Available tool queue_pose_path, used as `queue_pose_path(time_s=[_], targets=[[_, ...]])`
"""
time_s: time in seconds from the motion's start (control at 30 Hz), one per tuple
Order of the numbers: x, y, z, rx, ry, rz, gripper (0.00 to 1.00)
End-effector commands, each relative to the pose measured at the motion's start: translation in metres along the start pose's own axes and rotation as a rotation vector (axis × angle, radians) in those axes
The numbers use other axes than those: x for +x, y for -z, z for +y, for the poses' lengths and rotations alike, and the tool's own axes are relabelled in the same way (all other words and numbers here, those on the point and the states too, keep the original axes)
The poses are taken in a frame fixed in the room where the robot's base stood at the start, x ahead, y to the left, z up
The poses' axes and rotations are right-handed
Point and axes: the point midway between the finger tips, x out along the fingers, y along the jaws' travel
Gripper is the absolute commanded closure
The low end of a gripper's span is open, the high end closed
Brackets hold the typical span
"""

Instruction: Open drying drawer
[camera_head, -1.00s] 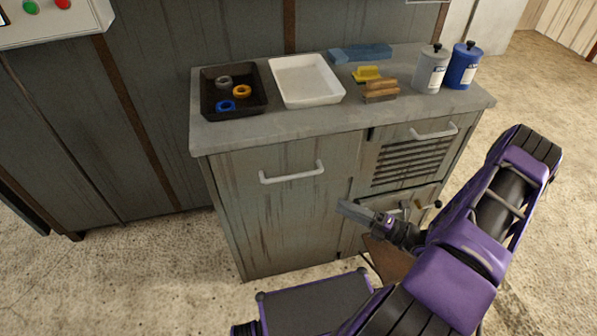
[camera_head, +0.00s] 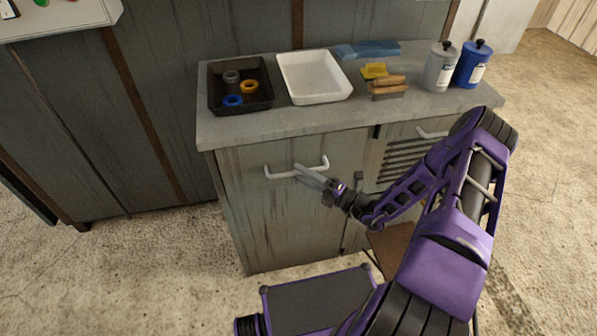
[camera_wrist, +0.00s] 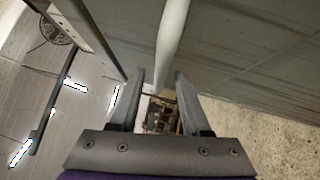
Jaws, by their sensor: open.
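The plain left front (camera_head: 250,215) of the grey cabinet carries a white bar handle (camera_head: 280,175). The louvered front (camera_head: 398,163) is to its right, with its own white handle (camera_head: 430,133) partly behind my arm. I cannot tell for sure which front is the drying drawer; both look shut. My gripper (camera_head: 304,174) is open at the middle of the left handle. In the wrist view the handle bar (camera_wrist: 172,40) runs down from the top edge to between the tips of my open gripper (camera_wrist: 159,76). The fingers are not closed on it, and contact cannot be told.
The worktop (camera_head: 300,124) bears a black tray (camera_head: 240,108) with rings, a white tray (camera_head: 315,97), a yellow item (camera_head: 374,71), brushes (camera_head: 387,87), a grey canister (camera_head: 436,70) and a blue canister (camera_head: 471,66). Open floor (camera_head: 150,270) lies left of the cabinet.

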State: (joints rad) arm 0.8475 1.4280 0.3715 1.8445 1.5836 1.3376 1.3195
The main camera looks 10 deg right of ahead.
Motion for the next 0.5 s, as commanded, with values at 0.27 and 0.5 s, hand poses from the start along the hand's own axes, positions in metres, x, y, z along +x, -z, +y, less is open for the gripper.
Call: queue_pose_path(time_s=[0.27,0.5], targets=[[0.0153,0.0,-0.0003,0.0,0.001,0.0,0.53],[0.0153,0.0,-0.0002,0.0,0.001,0.0,0.6]])
